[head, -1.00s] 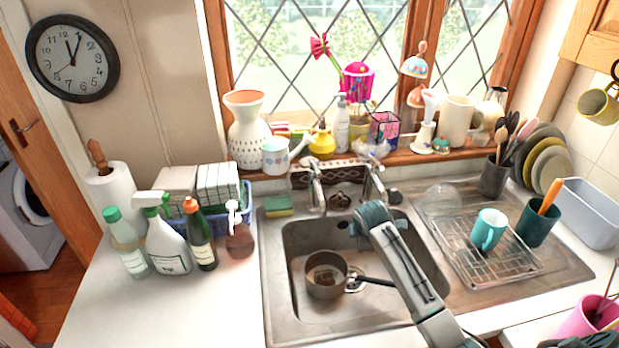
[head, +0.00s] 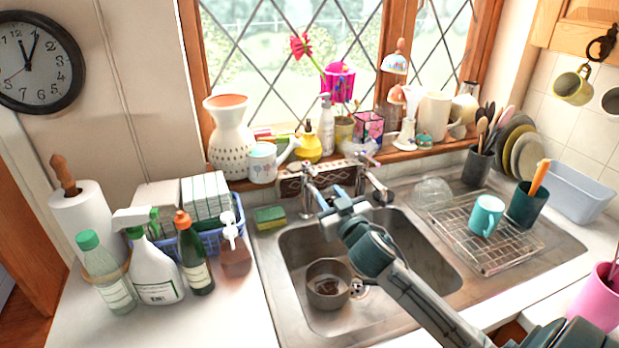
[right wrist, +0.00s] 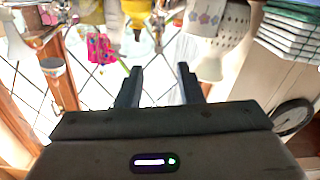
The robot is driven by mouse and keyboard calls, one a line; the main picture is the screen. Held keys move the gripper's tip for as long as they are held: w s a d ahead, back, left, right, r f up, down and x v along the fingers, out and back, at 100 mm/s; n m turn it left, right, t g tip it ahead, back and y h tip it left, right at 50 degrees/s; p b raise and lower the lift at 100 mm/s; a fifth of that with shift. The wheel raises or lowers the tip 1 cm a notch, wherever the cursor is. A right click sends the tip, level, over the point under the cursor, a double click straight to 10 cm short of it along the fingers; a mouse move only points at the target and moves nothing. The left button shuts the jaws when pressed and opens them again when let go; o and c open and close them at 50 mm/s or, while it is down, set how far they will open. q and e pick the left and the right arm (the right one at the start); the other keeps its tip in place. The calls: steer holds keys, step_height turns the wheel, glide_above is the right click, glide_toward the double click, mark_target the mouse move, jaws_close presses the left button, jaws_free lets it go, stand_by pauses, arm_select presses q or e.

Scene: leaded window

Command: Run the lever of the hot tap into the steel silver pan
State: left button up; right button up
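The steel pan (head: 327,297) sits in the left part of the sink basin, its handle mostly hidden behind my right arm. Dark contents or shading show inside it. Two chrome taps stand at the back of the sink, a left one (head: 308,184) and a right one (head: 376,188). I cannot tell which is hot, nor make out water running. My right gripper (head: 333,199) is in front of and between the taps, nearer the left one. The right wrist view shows its two fingers (right wrist: 160,88) apart with nothing held. My left gripper is not in view.
A yellow-green sponge (head: 270,217) lies left of the taps. Bottles, including a white spray bottle (head: 152,262), stand on the left counter. A wire rack (head: 488,252) with a teal mug (head: 486,215) is on the right drainer. The windowsill behind is crowded.

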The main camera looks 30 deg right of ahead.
mark_target(315, 173)
steer(key=p+x, duration=0.3)
steer(key=x, duration=0.6)
steer(key=shift+w+d+p, duration=0.15)
steer(key=shift+w+p, duration=0.1)
steer(key=shift+p, duration=0.05)
steer(key=shift+w+d, duration=0.1)
steer(key=shift+w, duration=0.35)
jaws_close()
steer(key=shift+f, duration=0.1)
